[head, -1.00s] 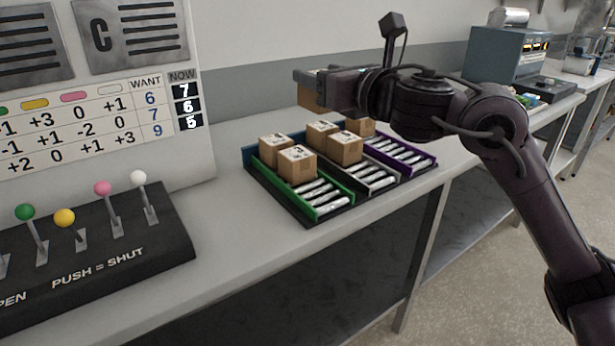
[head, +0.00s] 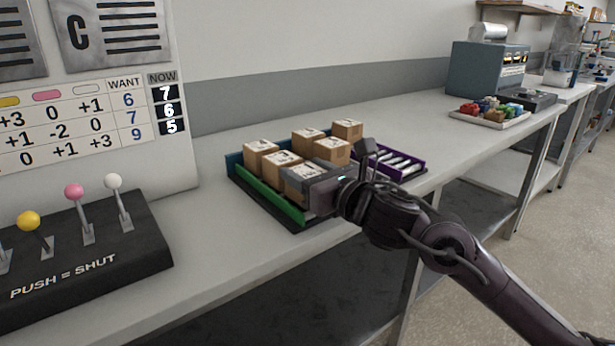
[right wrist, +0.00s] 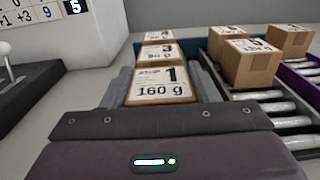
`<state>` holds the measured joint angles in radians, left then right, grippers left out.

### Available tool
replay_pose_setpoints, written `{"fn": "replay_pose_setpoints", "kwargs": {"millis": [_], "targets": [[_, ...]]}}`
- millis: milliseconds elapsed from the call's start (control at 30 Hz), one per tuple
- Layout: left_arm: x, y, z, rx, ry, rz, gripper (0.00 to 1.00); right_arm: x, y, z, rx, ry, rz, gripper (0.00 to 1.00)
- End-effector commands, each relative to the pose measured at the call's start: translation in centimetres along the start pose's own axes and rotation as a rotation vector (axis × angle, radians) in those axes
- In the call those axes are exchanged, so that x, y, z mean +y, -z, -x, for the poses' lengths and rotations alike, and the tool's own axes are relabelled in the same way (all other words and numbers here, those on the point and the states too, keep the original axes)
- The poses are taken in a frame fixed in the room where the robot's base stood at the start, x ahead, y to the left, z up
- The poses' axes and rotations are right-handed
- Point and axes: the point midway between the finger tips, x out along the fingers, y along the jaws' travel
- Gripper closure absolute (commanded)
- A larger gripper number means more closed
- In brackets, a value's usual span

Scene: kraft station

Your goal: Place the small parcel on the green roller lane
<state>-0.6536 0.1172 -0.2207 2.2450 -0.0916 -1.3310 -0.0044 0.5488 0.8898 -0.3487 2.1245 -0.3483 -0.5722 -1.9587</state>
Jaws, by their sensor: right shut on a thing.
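My right gripper (head: 306,183) is shut on a small brown parcel (right wrist: 160,86), whose white label reads 1 and 160 g. The gripper is at the front end of the green roller lane (head: 271,199), with the held parcel in line with two parcels standing in that lane, one behind the other (head: 260,149). The nearer of those two shows a 3 in the right wrist view (right wrist: 160,53). I cannot tell whether the held parcel touches the rollers, as the gripper and parcel hide them. My left gripper is not in view.
The middle lane holds two parcels (head: 331,150). The purple lane (head: 408,170) holds one parcel (head: 347,130) at its back, with bare rollers in front. A lever box (head: 90,250) stands at the left. The bench between is clear.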

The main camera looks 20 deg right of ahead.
Motion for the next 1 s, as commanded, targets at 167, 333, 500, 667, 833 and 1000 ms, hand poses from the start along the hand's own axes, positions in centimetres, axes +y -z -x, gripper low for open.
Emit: {"fn": "replay_pose_setpoints", "kwargs": {"millis": [167, 333, 500, 667, 833, 1000], "targets": [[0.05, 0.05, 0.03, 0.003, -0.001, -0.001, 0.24, 0.02, -0.07, 0.01, -0.004, -0.001, 0.000, 0.72], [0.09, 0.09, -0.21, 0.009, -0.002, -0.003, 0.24, 0.02, 0.17, 0.01, -0.003, -0.001, 0.000, 0.72], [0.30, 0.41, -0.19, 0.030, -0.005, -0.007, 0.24, 0.02, 0.28, 0.00, -0.001, -0.001, 0.000, 0.35], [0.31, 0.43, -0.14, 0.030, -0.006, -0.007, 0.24, 0.01, 0.28, 0.00, -0.001, -0.001, 0.000, 0.24], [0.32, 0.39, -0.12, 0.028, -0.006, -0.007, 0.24, 0.01, 0.26, 0.00, -0.001, 0.000, 0.000, 0.24], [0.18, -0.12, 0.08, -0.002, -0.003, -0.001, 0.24, -0.07, 0.04, 0.40, 0.000, 0.001, 0.001, 0.24]]}}
